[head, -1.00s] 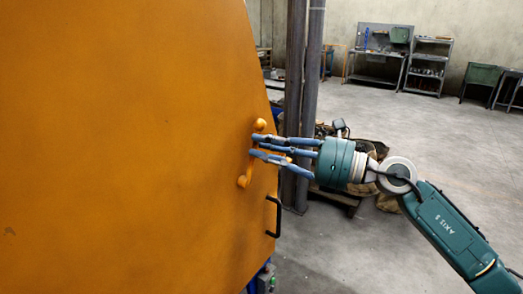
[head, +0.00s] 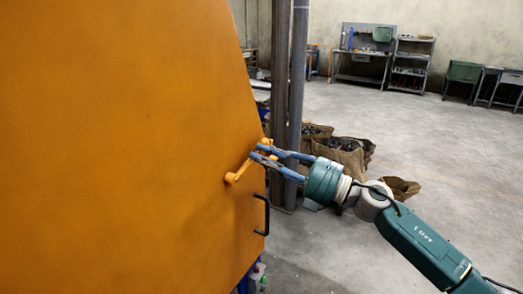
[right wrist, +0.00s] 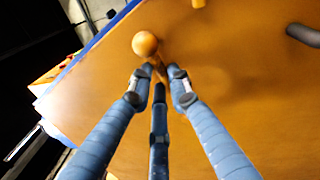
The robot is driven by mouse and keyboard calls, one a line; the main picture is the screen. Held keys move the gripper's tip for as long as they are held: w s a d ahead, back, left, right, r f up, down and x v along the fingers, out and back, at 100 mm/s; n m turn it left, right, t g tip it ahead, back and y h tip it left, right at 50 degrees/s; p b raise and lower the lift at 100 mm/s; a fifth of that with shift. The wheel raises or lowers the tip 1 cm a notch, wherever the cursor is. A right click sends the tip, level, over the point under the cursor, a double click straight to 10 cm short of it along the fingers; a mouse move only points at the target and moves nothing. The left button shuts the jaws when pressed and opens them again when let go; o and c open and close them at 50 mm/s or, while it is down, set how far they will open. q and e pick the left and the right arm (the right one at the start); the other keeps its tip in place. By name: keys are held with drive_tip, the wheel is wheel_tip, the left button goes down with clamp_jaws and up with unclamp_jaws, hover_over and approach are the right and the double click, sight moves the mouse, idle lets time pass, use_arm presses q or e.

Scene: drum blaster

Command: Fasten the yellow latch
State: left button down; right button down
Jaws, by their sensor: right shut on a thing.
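The yellow latch (head: 240,170) is a bar with rounded ends on the face of the large orange door (head: 120,150), near its right edge. It lies diagonally, lower left end to upper right end. My right gripper (head: 259,153) is shut on the latch near its upper right end. In the right wrist view, the latch's round knob (right wrist: 145,43) shows just beyond the fingers (right wrist: 157,78), which close around the bar and hide part of it. My left gripper is not in view.
A black handle (head: 266,215) sits on the door below the latch. Dark vertical posts (head: 290,100) stand just behind the door edge. Sacks (head: 345,155) lie on the floor behind my right gripper. Workbenches and shelves (head: 412,62) stand far back; the floor at right is open.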

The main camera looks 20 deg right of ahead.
drive_tip(key=shift+w+d+f+m+t+h+p, duration=0.1)
drive_tip(key=shift+f+m+t+h+p, duration=0.1)
drive_tip(key=shift+f+m, duration=0.65)
drive_tip(key=shift+d+f+m+t+h+p, duration=0.15)
drive_tip(key=shift+f+m, duration=0.3)
drive_tip(key=shift+m, duration=0.7)
drive_tip(key=shift+a+f, duration=0.1)
drive_tip(key=c, duration=1.6)
unclamp_jaws()
drive_tip(key=v, duration=1.2)
drive_tip(key=shift+f, duration=0.1)
